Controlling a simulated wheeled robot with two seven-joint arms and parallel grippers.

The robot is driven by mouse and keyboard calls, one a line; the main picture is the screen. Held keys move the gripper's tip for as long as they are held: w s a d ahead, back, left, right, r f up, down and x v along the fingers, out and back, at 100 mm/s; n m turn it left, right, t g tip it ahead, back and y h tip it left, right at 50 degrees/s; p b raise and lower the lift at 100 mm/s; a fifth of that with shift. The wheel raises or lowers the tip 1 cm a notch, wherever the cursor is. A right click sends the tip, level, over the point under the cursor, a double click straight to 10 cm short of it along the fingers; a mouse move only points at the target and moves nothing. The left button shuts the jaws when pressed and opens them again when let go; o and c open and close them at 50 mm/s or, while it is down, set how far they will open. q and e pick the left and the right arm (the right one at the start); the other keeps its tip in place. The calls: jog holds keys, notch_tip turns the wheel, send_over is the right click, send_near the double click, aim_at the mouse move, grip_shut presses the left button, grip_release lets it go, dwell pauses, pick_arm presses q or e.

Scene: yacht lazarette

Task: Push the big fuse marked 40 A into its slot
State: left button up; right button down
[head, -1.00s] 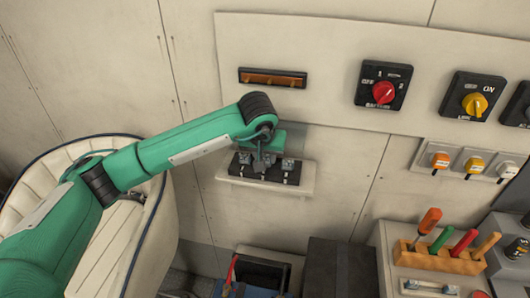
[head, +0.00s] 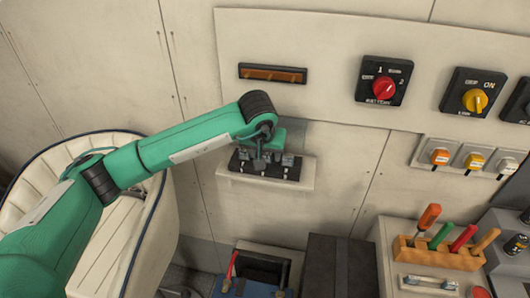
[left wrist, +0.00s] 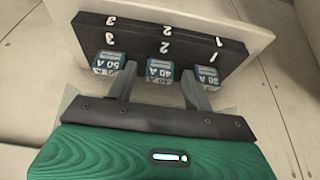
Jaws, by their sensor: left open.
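The big fuse marked 40 A (left wrist: 160,71) is a blue-grey block with a white label. It is at the middle position, marked 2, of a black fuse holder (left wrist: 170,45). A fuse marked 50 A (left wrist: 107,63) is at position 3, and another fuse (left wrist: 207,75) with a label I cannot read is at position 1. My left gripper (left wrist: 157,84) is open, one finger on each side of the 40 A fuse; contact cannot be told. In the head view my left gripper (head: 260,160) covers the middle of the holder. My right gripper is out of view.
The holder sits on a pale wall plate (head: 302,181). Rotary switches with a red knob (head: 384,88) and a yellow knob (head: 475,102) are up right. A wooden tool rack (head: 436,252) stands at lower right; a cream seat (head: 150,225) is beside my left arm.

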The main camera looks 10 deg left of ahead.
pick_arm(q)
jog(key=b+v, duration=0.5)
jog(key=v, duration=0.7)
jog(key=shift+r, duration=0.1)
